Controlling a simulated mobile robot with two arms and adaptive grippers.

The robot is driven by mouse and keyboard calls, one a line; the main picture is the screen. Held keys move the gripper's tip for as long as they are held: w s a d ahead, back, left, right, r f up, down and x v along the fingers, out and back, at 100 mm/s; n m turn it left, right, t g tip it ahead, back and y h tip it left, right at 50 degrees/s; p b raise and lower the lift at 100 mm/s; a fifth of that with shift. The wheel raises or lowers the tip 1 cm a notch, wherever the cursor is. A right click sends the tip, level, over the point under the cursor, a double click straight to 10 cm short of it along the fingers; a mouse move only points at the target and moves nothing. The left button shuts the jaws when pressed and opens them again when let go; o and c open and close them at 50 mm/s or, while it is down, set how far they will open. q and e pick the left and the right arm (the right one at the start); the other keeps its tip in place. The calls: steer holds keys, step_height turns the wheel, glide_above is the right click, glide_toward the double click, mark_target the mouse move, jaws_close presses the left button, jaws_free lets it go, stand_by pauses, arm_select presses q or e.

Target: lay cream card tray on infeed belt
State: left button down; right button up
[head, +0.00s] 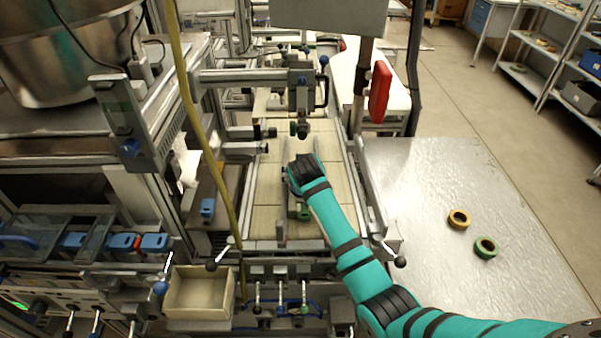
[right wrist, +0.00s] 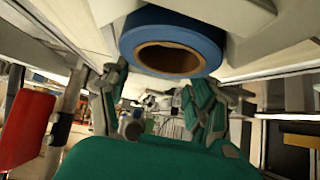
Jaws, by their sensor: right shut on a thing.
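A cream open-topped card tray (head: 168,306) sits at the lower left in the head view, in front of the machine. The infeed belt (head: 265,195) is the pale tiled strip between metal rails in the middle. My right gripper (head: 296,207) is over the belt, apart from the tray, its fingertips partly hidden by its own hand. In the right wrist view my right gripper (right wrist: 165,85) has its fingers at either side of a blue tape reel (right wrist: 172,62) with a brown core, and is shut on it. My left gripper is not in view.
A yellow hose (head: 200,110) hangs left of the belt. A red box (head: 380,92) and an overhead gantry (head: 250,76) stand near the belt's far part.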

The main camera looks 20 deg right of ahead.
steer(key=o, duration=0.9)
steer(key=shift+f, duration=0.1)
steer(key=o, duration=0.4)
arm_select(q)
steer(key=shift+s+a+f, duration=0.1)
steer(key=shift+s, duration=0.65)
arm_select(e)
steer(key=shift+s+a+r, duration=0.1)
steer(key=shift+s+r, duration=0.2)
steer(key=shift+r, duration=0.15)
arm_select(q)
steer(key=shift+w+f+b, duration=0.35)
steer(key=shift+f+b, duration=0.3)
steer(key=shift+b, duration=0.1)
arm_select(e)
steer(key=v, duration=1.1)
